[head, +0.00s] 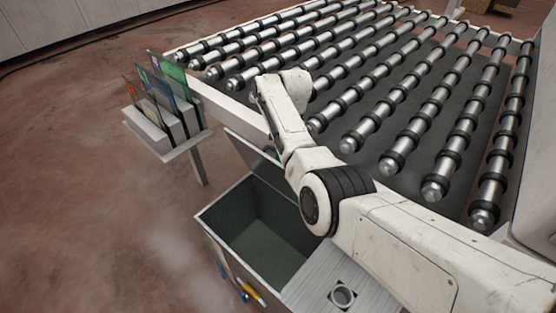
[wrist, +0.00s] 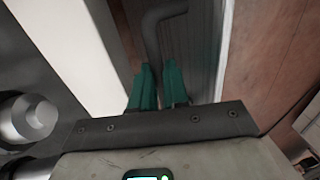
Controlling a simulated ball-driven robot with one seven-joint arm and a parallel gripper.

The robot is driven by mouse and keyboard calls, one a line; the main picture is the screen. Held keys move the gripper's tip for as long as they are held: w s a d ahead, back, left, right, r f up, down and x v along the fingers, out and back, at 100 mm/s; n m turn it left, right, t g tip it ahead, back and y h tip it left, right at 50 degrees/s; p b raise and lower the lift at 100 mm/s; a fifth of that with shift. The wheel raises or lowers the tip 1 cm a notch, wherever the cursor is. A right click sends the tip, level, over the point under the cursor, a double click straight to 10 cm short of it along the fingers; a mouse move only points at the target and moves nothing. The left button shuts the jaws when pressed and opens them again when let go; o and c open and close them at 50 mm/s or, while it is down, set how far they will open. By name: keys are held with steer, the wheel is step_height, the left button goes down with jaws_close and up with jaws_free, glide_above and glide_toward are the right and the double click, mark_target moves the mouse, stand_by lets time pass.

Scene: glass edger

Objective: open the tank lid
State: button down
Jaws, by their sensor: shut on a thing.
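The grey metal tank (head: 232,272) stands below the roller table, and its dark inside shows. Its lid (head: 250,152) is raised and tilted up along the tank's far side, by the table edge. My arm hides the lid's right part and my gripper in the head view. In the wrist view, my gripper (wrist: 158,84) has its two green fingers shut on a dark bent handle (wrist: 152,38). The handle runs over the lid's grey ribbed face (wrist: 190,45). The exact grip between the fingertips is partly hidden.
The roller table (head: 232,108) fills the back and right. A rack (head: 170,145) of coloured panes stands at left. The red floor (head: 80,210) at left is clear.

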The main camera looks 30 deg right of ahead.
steer(key=shift+s+d+f, duration=0.15)
steer(key=shift+d+f, duration=0.25)
steer(key=shift+d, duration=0.25)
steer(key=c, duration=1.3)
jaws_free()
steer(key=shift+d, duration=0.1)
steer(key=shift+o, duration=0.9)
steer(key=shift+r, duration=0.15)
steer(key=shift+w+r, duration=0.1)
steer(key=shift+w, duration=0.1)
step_height(320, 180, up, 10)
steer(key=d+b, duration=0.1)
steer(key=d, duration=0.1)
steer(key=shift+w+r, duration=0.2)
steer(key=shift+w, duration=0.15)
